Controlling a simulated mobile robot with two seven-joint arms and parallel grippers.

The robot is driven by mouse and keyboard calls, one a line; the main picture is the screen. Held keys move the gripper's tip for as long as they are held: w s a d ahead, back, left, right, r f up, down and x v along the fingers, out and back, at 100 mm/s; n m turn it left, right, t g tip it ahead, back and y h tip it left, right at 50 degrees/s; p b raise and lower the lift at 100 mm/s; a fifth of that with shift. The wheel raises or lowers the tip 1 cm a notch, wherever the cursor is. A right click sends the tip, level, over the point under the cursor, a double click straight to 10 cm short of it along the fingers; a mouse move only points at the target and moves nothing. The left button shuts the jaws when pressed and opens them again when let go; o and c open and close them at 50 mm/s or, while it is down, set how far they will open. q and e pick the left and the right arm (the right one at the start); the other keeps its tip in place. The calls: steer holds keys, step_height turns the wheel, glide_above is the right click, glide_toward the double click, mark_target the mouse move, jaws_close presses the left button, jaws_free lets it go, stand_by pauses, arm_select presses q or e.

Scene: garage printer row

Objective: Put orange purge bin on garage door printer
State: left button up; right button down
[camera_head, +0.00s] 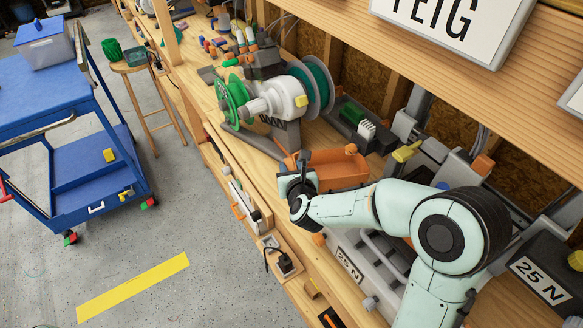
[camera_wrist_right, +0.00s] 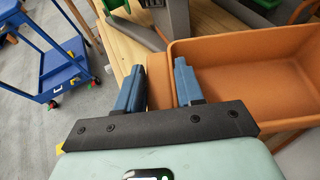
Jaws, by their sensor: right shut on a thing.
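The orange purge bin (camera_head: 340,169) is an open rectangular tub over the middle of the workbench. In the wrist view the bin (camera_wrist_right: 250,75) fills the right side, and its inside looks empty. My right gripper (camera_head: 298,178) is at the bin's left end. In the wrist view the blue fingers of the right gripper (camera_wrist_right: 159,70) stand either side of an orange part of the bin, shut on it. I cannot tell whether the bin rests on the bench. A grey machine labelled 25 N (camera_head: 352,262) lies just in front of the bin; I cannot tell whether it is the garage door printer. My left gripper is not in view.
A spool machine (camera_head: 275,105) with green reels stands behind and left of the bin. A second 25 N label is on a dark box (camera_head: 540,280) at right. A wooden shelf (camera_head: 420,35) overhangs the bench (camera_head: 222,140). A blue cart (camera_head: 60,95) stands left across clear floor.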

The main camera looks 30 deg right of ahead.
steer(key=c, duration=0.7)
jaws_free()
steer(key=shift+s, duration=0.1)
steer(key=shift+s+a+r, duration=0.2)
steer(key=shift+s+a, duration=0.05)
steer(key=shift+s, duration=0.2)
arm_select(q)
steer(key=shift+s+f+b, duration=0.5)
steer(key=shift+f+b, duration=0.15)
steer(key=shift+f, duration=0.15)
arm_select(e)
steer(key=v, duration=1.1)
